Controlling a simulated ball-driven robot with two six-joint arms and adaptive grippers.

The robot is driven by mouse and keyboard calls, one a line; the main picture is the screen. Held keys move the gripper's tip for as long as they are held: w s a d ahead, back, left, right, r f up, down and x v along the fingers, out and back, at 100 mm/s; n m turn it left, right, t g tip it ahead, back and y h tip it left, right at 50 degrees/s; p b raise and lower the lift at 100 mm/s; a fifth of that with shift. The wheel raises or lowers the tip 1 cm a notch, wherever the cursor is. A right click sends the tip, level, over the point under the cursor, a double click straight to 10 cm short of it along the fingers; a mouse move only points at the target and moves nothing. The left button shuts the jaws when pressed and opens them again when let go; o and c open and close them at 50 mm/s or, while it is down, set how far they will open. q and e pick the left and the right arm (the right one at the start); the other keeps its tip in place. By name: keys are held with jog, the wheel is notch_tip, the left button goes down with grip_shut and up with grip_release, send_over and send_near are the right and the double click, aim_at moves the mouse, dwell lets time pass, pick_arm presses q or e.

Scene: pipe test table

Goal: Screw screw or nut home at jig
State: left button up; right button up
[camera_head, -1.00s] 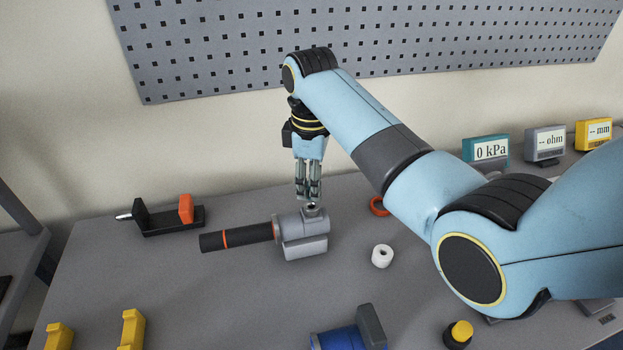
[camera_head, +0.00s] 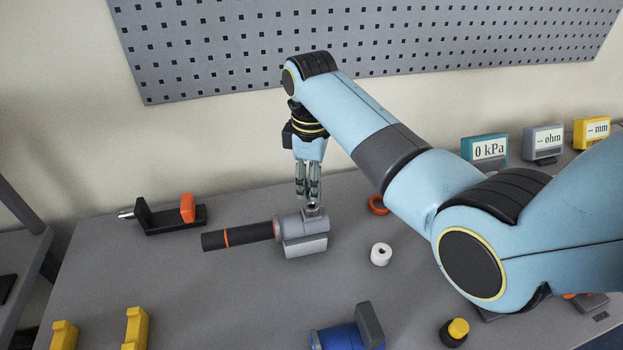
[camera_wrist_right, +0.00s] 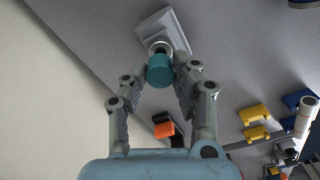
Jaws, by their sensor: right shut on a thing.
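The jig (camera_head: 305,243), a grey block with a round upright port on top, stands on the table and holds a black tube (camera_head: 240,236) with orange rings. My right gripper (camera_head: 312,203) points straight down over the port. In the right wrist view its fingers (camera_wrist_right: 160,78) are shut on a teal round piece (camera_wrist_right: 160,70), the screw or nut. The piece lines up with the jig's port (camera_wrist_right: 160,46); whether it is seated I cannot tell. In the head view the fingers hide the piece. My left gripper is not in view.
A black stand with an orange block (camera_head: 187,208) is at the back left. A white ring (camera_head: 381,254) and an orange ring (camera_head: 378,205) lie right of the jig. Displays (camera_head: 485,150) stand at right.

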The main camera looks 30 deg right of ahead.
jog(key=shift+f+b, duration=0.3)
jog(key=shift+f, duration=1.05)
dwell(0.5)
jog(key=shift+r+m+p, duration=0.1)
jog(key=shift+m+p, duration=0.25)
jog(key=shift+m, duration=0.65)
jog(key=m, duration=0.3)
jog(key=m, duration=0.5)
